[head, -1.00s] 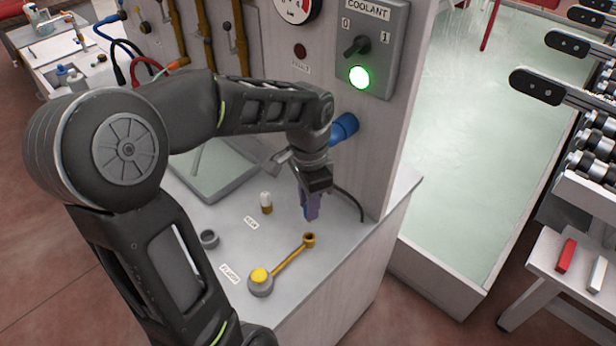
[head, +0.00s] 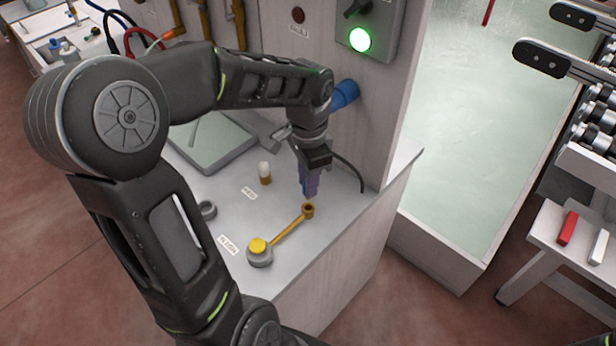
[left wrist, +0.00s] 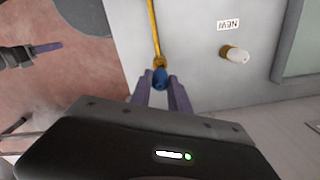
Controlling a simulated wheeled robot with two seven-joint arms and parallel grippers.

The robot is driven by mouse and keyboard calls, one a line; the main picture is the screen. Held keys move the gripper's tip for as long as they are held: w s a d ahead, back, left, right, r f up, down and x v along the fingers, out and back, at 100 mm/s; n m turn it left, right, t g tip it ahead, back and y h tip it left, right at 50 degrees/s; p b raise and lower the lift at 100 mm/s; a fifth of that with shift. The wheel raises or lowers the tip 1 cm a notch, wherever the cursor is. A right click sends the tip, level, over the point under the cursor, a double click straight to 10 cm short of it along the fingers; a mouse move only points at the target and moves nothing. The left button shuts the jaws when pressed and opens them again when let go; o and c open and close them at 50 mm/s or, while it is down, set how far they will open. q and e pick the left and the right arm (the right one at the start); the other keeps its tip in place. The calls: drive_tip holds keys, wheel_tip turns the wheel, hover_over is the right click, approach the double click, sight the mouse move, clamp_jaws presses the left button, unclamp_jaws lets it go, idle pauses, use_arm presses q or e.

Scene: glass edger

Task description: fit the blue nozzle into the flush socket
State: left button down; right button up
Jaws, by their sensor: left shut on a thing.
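The blue nozzle (left wrist: 160,80) is between the purple fingers of my left gripper (left wrist: 161,95) in the left wrist view. In the head view my left gripper (head: 309,192) points down, shut on the nozzle, which its fingers mostly hide. The brass socket (head: 308,210) at the end of a brass arm is right under the fingertips. In the left wrist view the socket (left wrist: 160,66) shows just beyond the nozzle, in line with it. I cannot tell whether the nozzle is inside it. A purple-fingered gripper, my right one (left wrist: 45,50), shows at the left of the wrist view.
The brass arm runs to a grey base with a yellow cap (head: 258,246) by the FLUSH label (head: 229,245). A white-tipped brass nozzle (head: 264,172) stands by the NEW label. A grey ring (head: 207,210) lies left. The cabinet wall rises behind the gripper.

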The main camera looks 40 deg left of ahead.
use_arm(q)
drive_tip(key=shift+f+b, duration=0.7)
drive_tip(key=shift+f, duration=0.6)
idle(0.5)
drive_tip(key=shift+f+b, duration=1.1)
drive_tip(key=shift+f, duration=0.45)
drive_tip(key=c, duration=1.1)
unclamp_jaws()
drive_tip(key=shift+c, duration=0.2)
drive_tip(key=shift+r, duration=0.2)
wheel_tip(320, 180, up, 8)
drive_tip(key=shift+f, duration=0.25)
